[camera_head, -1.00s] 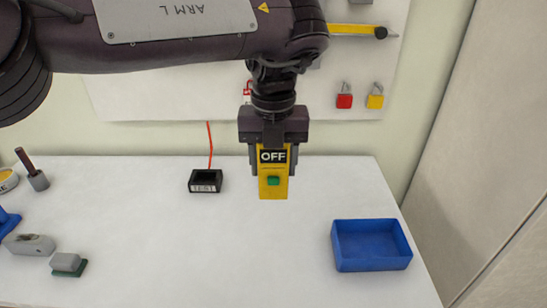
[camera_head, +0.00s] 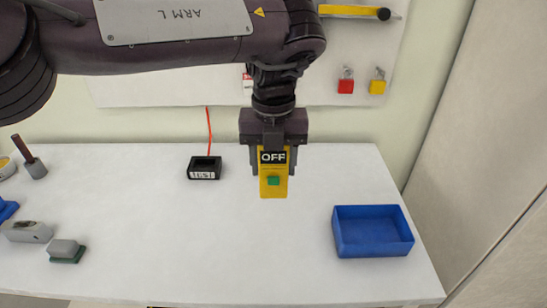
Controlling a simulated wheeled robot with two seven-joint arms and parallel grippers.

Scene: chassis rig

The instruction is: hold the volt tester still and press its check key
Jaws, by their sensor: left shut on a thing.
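The volt tester (camera_head: 273,192) is a yellow block with a dark display reading OFF and a green check key (camera_head: 273,181) on its front. My left gripper (camera_head: 273,160) comes down from above and is shut on the tester's upper part, one finger on each side. The tester is upright with the display facing me, and nothing touches the green key. I cannot tell whether its lower end touches the table. My right gripper is not in view.
A black TEST block (camera_head: 204,169) with a red cord stands left of the tester. A blue tray (camera_head: 372,250) sits at the right of the white table (camera_head: 230,250). Grey tools (camera_head: 28,232) lie at the left. Red and yellow padlocks (camera_head: 346,86) hang behind. The table's middle front is clear.

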